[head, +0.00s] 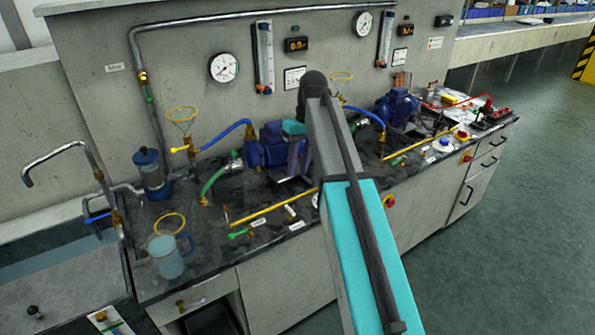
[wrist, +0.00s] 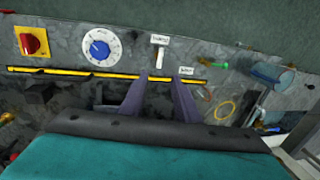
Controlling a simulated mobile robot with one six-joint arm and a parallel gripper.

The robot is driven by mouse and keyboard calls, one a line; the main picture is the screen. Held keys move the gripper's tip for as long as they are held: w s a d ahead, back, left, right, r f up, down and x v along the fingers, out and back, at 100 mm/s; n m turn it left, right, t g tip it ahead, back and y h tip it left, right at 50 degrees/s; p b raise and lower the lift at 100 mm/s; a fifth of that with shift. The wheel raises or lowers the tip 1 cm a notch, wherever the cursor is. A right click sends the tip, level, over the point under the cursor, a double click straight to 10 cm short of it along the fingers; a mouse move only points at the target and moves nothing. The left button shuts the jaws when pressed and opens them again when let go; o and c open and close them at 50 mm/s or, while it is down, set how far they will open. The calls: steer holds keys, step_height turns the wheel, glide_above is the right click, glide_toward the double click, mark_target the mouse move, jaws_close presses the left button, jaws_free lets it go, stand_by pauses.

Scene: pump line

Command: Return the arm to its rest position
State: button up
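My arm stretches out over the bench from the lower right of the head view, with its elbow raised above the bench. In the head view the gripper is partly hidden by my arm, near the blue pump (head: 265,148). The fingers point down toward the yellow strip (wrist: 100,73) on the bench top. I cannot tell how far above the bench the fingertips are.
A blue dial (wrist: 99,47) and a red knob (wrist: 32,42) lie beyond the fingers in the wrist view. Pipes, hoses and a clear jug (head: 167,258) crowd the bench's left side. A second blue pump (head: 396,106) stands further right. The floor (head: 500,240) at right is clear.

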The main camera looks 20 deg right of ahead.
stand_by(0.4)
steer(key=s+d+f+m+t+b, duration=0.1)
steer(key=d+f+m+t+b, duration=0.25)
steer(key=d+f, duration=0.65)
steer(key=s+d+f+m+t+b, duration=0.2)
steer(key=d+f+m+t, duration=0.4)
steer(key=d, duration=0.9)
steer(key=s+a+f+n+g+p, duration=0.1)
steer(key=s+a+f+g, duration=0.2)
steer(key=s+a+f, duration=0.45)
steer(key=s+a+f+n+g+p, duration=0.1)
steer(key=s+a+f+g, duration=0.3)
steer(key=f, duration=0.6)
steer(key=s+a+f+n+g+p, duration=0.1)
steer(key=s+a+f+g, duration=0.1)
steer(key=a+f, duration=0.65)
steer(key=s+a+f+n+g, duration=0.1)
steer(key=s+f, duration=0.3)
steer(key=s, duration=0.5)
steer(key=s+a+f+g+h+p, duration=0.1)
steer(key=s+a+f, duration=0.3)
steer(key=s, duration=0.4)
steer(key=s+a+f+n+g+h+p, duration=0.1)
steer(key=s+a+f+g, duration=0.2)
steer(key=s, duration=0.6)
steer(key=shift+s+a+f+n, duration=0.15)
steer(key=shift+s+f+n, duration=0.2)
steer(key=shift+f, duration=0.5)
